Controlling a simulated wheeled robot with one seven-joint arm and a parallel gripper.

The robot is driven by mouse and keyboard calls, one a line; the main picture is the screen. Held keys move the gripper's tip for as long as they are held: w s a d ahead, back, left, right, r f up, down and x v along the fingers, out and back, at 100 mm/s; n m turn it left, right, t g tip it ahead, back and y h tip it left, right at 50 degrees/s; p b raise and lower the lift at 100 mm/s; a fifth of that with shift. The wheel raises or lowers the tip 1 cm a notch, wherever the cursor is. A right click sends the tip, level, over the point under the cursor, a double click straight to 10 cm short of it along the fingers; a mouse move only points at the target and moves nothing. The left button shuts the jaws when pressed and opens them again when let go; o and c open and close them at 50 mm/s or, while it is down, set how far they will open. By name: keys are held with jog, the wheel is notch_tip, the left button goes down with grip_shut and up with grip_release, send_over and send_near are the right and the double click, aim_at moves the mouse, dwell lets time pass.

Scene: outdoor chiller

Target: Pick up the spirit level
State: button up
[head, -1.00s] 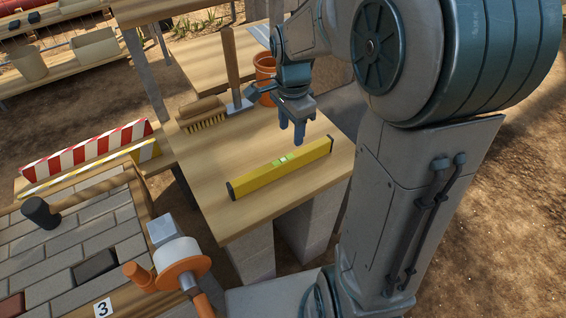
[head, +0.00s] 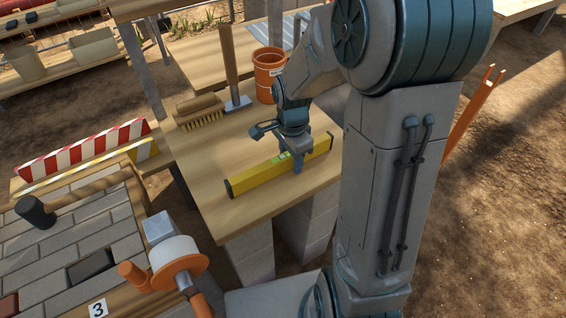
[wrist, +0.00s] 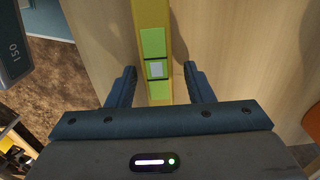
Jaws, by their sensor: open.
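The yellow spirit level (head: 255,179) lies across the wooden table top in the head view, its dark end cap at the left. My gripper (head: 297,165) is down at the level, right of its middle, and hides part of it. In the wrist view the level (wrist: 153,22) runs up the picture with its pale green vial window. The two blue fingers of my gripper (wrist: 158,88) stand open, one on each side of the level, with a gap to it on both sides. Whether the fingertips reach the table is unclear.
A brush (head: 199,111), a sledgehammer (head: 232,68) and an orange bucket (head: 268,72) stand at the table's back. The wooden table (head: 215,160) is clear left of the level. A red-white barrier board (head: 85,148) and a brick panel (head: 70,235) lie to the left.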

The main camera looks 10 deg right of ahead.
jog(key=shift+c, duration=0.4)
grip_shut()
jog(key=shift+r, duration=0.15)
